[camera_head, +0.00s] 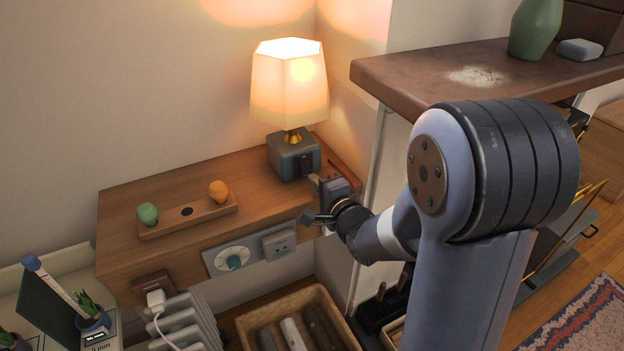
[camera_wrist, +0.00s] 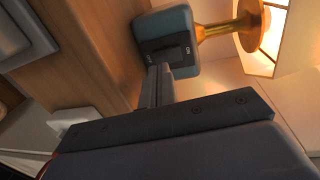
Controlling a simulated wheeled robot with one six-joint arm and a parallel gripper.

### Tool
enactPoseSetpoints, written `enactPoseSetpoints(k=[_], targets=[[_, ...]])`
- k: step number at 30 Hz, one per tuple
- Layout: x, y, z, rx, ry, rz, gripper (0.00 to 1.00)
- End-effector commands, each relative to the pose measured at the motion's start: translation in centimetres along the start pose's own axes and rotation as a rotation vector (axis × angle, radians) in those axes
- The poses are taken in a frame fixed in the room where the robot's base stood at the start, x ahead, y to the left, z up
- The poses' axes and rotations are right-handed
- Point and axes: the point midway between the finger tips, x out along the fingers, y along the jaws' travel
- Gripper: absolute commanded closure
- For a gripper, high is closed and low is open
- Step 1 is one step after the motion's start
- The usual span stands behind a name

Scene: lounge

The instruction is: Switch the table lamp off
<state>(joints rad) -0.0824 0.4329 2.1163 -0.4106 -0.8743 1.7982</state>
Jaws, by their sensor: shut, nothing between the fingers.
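The table lamp (camera_head: 290,85) stands lit at the right end of the wooden shelf, its pale shade glowing. Its blue-grey base (camera_head: 285,158) has a dark switch plate on the front. In the wrist view the base (camera_wrist: 176,24) shows at the top, with the dark switch (camera_wrist: 167,49) and small light lettering on either side of it. My gripper (camera_head: 316,182) is shut and empty, right in front of the base. In the wrist view its fingertips (camera_wrist: 159,70) are at the switch plate and hide part of it. I cannot tell whether they touch it.
A wooden tray (camera_head: 190,216) with a green and an orange ball lies left of the lamp. A dial panel (camera_head: 232,258) and a socket (camera_head: 280,241) are on the shelf front. A brown ledge (camera_head: 420,78) juts out at the right. A basket (camera_head: 248,328) stands below.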

Motion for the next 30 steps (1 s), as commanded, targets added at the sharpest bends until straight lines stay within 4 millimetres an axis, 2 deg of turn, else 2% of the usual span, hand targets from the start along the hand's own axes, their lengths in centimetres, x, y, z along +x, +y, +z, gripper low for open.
enactPoseSetpoints(k=[3, 7, 21, 30], targets=[[1.5, 0.0, 0.0, 0.0, 0.0, 0.0, 1.0], [2.4, 0.0, 0.0, 0.0, 0.0, 0.0, 1.0], [2.6, 0.2, 0.0, 0.0, 0.001, -0.006, 1.0], [3.5, 0.9, 0.0, -0.001, 0.001, -0.101, 1.0]])
